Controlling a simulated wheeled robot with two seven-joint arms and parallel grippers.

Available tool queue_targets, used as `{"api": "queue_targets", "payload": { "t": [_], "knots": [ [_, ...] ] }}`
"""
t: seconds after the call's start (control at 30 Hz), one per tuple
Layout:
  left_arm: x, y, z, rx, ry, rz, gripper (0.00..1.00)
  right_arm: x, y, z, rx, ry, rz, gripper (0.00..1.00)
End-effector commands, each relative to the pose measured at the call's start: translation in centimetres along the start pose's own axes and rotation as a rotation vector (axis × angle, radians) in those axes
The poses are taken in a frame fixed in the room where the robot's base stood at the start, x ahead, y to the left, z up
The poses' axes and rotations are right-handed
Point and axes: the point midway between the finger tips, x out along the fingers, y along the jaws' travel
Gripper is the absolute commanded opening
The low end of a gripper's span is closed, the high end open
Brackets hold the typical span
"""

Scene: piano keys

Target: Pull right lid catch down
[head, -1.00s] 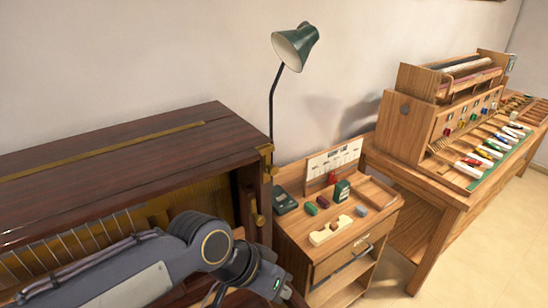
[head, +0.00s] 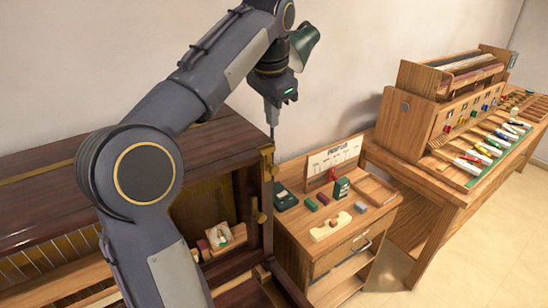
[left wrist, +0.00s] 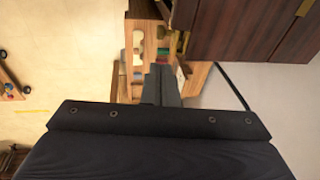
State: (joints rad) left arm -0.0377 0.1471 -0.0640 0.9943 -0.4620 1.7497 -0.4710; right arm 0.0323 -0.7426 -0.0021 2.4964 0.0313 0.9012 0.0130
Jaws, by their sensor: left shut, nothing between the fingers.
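The dark wooden piano (head: 60,165) fills the left of the head view. A brass fitting, which looks like the right lid catch, (head: 267,152) sits at the top of its right end. My left gripper (head: 272,132) points down just above this fitting, its fingers closed and empty. Whether the tips touch the brass I cannot tell. In the left wrist view the shut fingers (left wrist: 161,84) lie side by side, with the piano's dark wood (left wrist: 240,30) to their upper right. My right gripper is out of view.
A tool bench (head: 440,180) stands further right.

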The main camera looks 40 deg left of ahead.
Motion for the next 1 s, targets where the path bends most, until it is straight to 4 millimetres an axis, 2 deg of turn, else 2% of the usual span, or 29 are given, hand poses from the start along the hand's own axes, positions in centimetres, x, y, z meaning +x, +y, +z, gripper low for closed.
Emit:
{"api": "queue_targets", "payload": {
  "t": [0.23,0.37,0.47,0.8,1.0],
  "knots": [
    [0.1,0.0,0.0,-0.001,0.001,0.001,0.00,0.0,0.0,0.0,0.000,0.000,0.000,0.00],
    [0.9,0.0,0.0,-0.002,0.001,0.001,0.00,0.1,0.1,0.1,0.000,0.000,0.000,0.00],
    [2.4,0.0,0.1,-0.003,-0.001,0.002,0.00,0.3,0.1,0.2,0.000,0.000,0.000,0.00],
    [9.5,0.0,0.1,-0.003,-0.002,0.003,0.00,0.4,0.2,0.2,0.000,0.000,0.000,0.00],
    [12.5,0.0,0.1,-0.003,-0.001,0.002,0.00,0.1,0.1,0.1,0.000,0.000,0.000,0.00]
  ]
}}
